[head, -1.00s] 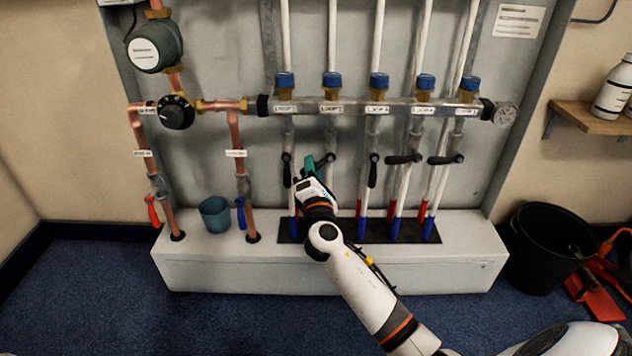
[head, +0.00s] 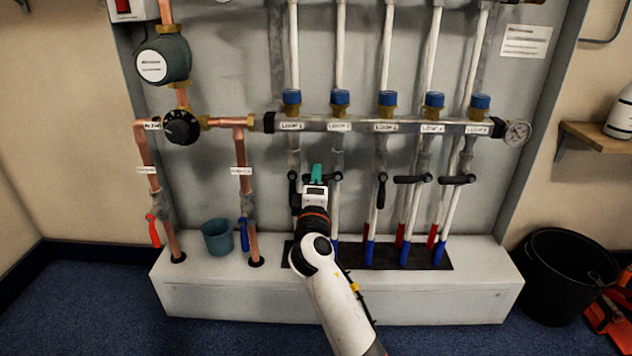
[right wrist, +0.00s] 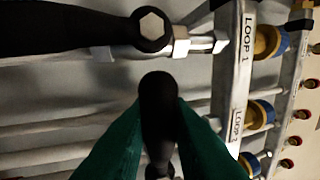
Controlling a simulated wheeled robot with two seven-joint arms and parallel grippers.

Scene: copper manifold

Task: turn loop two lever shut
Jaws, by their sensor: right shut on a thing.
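The loop two lever (head: 337,177) is black and sits under the second blue-capped outlet of the manifold. In the right wrist view its black handle (right wrist: 158,105) stands between the green fingers and lies across the pipe's direction. My right gripper (head: 317,174) is shut on this handle; it also fills the lower middle of the right wrist view (right wrist: 158,130). In the head view the gripper hides most of the handle, left of its pivot. The LOOP 2 label (right wrist: 235,126) is near the fingers. My left gripper is not in view.
The loop one lever (head: 293,190) hangs along its pipe close to the left of my gripper. The loop three lever (head: 382,190) also hangs down. The loop four (head: 411,180) and loop five (head: 458,180) levers lie across their pipes. A blue-grey cup (head: 217,238) stands on the ledge.

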